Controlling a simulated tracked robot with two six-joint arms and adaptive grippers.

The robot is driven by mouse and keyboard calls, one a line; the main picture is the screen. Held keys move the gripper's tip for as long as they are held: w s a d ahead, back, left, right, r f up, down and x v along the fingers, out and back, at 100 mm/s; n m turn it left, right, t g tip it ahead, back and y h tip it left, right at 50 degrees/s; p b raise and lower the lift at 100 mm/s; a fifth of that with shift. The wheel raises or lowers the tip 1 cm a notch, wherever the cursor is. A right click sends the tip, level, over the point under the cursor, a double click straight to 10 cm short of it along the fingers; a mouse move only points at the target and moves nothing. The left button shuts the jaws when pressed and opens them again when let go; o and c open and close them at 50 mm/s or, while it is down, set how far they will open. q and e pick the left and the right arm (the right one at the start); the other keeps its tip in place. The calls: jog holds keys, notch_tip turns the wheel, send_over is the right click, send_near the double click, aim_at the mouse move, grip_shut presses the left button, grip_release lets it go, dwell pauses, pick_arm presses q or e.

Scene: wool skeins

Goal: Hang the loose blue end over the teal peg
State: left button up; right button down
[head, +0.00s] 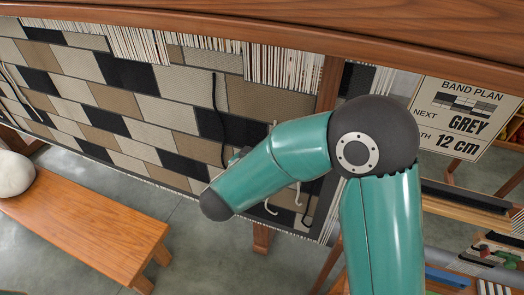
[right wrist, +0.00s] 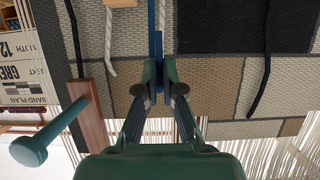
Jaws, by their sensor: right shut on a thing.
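In the right wrist view my right gripper (right wrist: 160,72) is shut on the blue end (right wrist: 152,22), a narrow blue strip against the woven cloth. The strip runs up from the fingers, and a bit of blue shows between the finger links. The teal peg (right wrist: 30,150) sticks out from a wooden upright (right wrist: 94,118) at lower left, apart from the gripper and with nothing on it. In the head view my right arm reaches to the cloth and hides most of its gripper; the peg and blue end cannot be made out there. My left gripper is in neither view.
A woven cloth (head: 127,105) of grey, tan and black blocks fills the frame. Loose black (right wrist: 265,60) and cream (right wrist: 109,42) ends hang close to the gripper. A band-plan sign (head: 466,117) is at right. A wooden bench (head: 95,228) with a pale ball (head: 14,174) stands at left.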

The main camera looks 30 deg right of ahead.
notch_tip(320, 180, up, 12)
jog(key=p, duration=0.6)
jog(key=shift+r+p, duration=0.15)
jog(key=shift+p, duration=0.15)
jog(key=s+d, duration=0.6)
jog(key=s, duration=0.1)
jog(key=shift+s+r, duration=0.15)
jog(key=shift+r, duration=0.2)
jog(key=shift+d, duration=0.1)
